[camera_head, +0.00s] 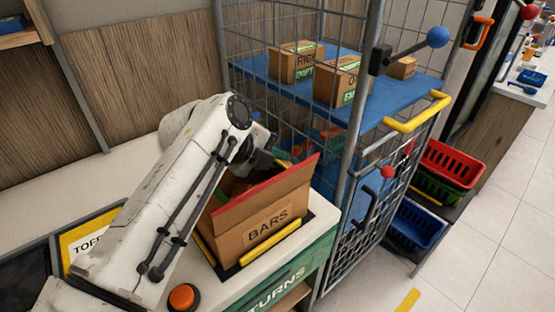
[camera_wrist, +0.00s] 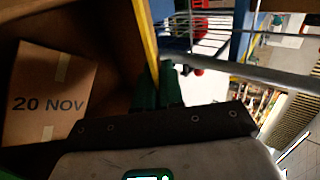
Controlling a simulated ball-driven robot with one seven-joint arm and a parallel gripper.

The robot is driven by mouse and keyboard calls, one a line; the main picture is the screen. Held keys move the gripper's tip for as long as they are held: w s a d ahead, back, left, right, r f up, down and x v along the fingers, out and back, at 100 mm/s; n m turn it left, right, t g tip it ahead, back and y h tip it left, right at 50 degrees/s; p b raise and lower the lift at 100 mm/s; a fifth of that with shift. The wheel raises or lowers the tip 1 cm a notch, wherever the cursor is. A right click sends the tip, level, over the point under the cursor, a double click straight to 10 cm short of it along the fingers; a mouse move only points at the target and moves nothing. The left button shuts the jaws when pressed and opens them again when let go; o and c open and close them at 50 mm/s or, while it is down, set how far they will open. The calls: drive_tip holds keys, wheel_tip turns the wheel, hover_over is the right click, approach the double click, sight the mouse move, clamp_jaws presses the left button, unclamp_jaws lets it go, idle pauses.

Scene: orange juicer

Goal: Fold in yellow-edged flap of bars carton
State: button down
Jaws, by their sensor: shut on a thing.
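The bars carton (camera_head: 268,225) stands open on the counter in the head view, its label facing front. Its front flap with a red edge (camera_head: 270,192) stands up and slants outward. My gripper (camera_head: 281,162) is at the carton's far right side, partly hidden behind that flap. In the wrist view, the yellow-edged flap (camera_wrist: 145,38) runs down to the green fingers of my gripper (camera_wrist: 157,88), which are shut on it. The flap stands up from the carton's side. A small box marked "20 NOV" (camera_wrist: 52,95) lies inside the carton.
A wire cage trolley (camera_head: 350,150) stands close to the right of the carton, with small boxes (camera_head: 296,62) on its blue shelf (camera_head: 385,95). A yellow bar (camera_head: 270,242) lies along the carton's front. An orange button (camera_head: 183,297) is at the counter's front.

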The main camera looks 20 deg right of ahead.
idle(0.4)
drive_tip(key=c, duration=1.3)
unclamp_jaws()
drive_tip(key=shift+c, duration=0.2)
drive_tip(key=b+v, duration=0.1)
drive_tip(key=v, duration=0.9)
drive_tip(key=shift+a+r, duration=0.15)
drive_tip(key=shift+a, duration=0.25)
drive_tip(key=shift+s, duration=0.1)
